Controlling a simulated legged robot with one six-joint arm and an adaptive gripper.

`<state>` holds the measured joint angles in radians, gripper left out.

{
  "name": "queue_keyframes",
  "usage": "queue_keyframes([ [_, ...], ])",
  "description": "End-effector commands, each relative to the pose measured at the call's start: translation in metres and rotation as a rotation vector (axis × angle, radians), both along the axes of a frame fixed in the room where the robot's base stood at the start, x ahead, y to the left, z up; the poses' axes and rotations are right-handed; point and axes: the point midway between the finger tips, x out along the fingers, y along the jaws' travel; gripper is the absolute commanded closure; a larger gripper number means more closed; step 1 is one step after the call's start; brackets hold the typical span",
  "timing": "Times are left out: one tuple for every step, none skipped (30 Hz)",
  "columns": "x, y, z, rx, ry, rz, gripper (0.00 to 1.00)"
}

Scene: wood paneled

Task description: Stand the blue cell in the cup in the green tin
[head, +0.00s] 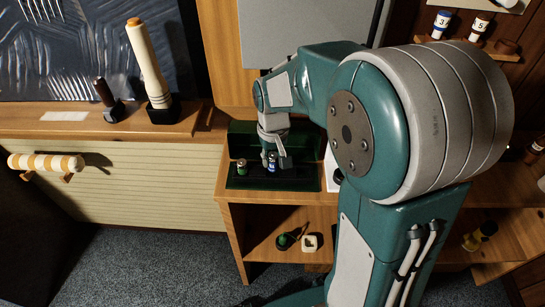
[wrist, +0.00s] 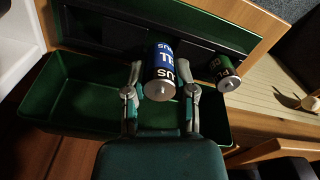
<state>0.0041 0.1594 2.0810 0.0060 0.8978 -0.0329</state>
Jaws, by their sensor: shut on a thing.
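The blue cell (wrist: 160,70), with white lettering and a silver end, is between the two fingers of my gripper (wrist: 162,88) in the wrist view. My gripper is shut on it. In the head view the blue cell (head: 271,162) shows below my gripper (head: 273,150), over the front part of the green tin (head: 295,183). The tin's deep green trough (wrist: 75,95) and dark strip show in the wrist view. A green cell (head: 241,167) stands at the tin's left in the head view. The cup under the blue cell is hidden; I cannot tell whether the cell touches it.
The tin sits on a wooden shelf unit (head: 228,190). A lower shelf holds a small white block (head: 310,243) and a dark green object (head: 285,241). Cells marked 3 (head: 441,24) and 5 (head: 479,27) stand at top right. The ledge at left holds a tall cream post (head: 148,62).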

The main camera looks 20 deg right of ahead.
Motion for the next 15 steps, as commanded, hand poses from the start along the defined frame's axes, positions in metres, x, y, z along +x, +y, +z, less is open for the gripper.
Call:
queue_keyframes([
  [0.0000,0.0000,-0.0001,0.000,0.000,0.000,1.00],
  [0.0000,0.0000,-0.0003,0.000,0.000,0.000,1.00],
  [0.0000,0.0000,-0.0007,0.000,0.000,0.000,1.00],
  [-0.0001,0.0000,-0.0012,0.000,0.000,0.000,1.00],
  [-0.0001,0.0000,-0.0017,0.000,0.001,0.000,1.00],
  [-0.0002,0.0000,-0.0025,0.000,0.001,0.000,1.00],
  [-0.0002,0.0000,-0.0032,0.000,0.001,0.000,1.00],
  [-0.0002,0.0000,-0.0038,0.000,0.001,0.000,1.00],
  [-0.0001,0.0000,-0.0047,0.000,0.001,0.000,1.00],
  [-0.0001,0.0000,-0.0054,0.000,0.001,0.000,1.00],
  [-0.0001,0.0000,-0.0060,0.000,0.000,0.000,1.00],
  [-0.0001,0.0000,-0.0068,0.000,0.000,0.000,1.00],
  [-0.0001,0.0000,-0.0075,0.000,0.000,0.000,1.00],
  [-0.0001,0.0000,-0.0081,0.000,0.000,0.000,1.00],
  [-0.0001,0.0000,-0.0090,0.000,0.000,0.000,1.00],
])
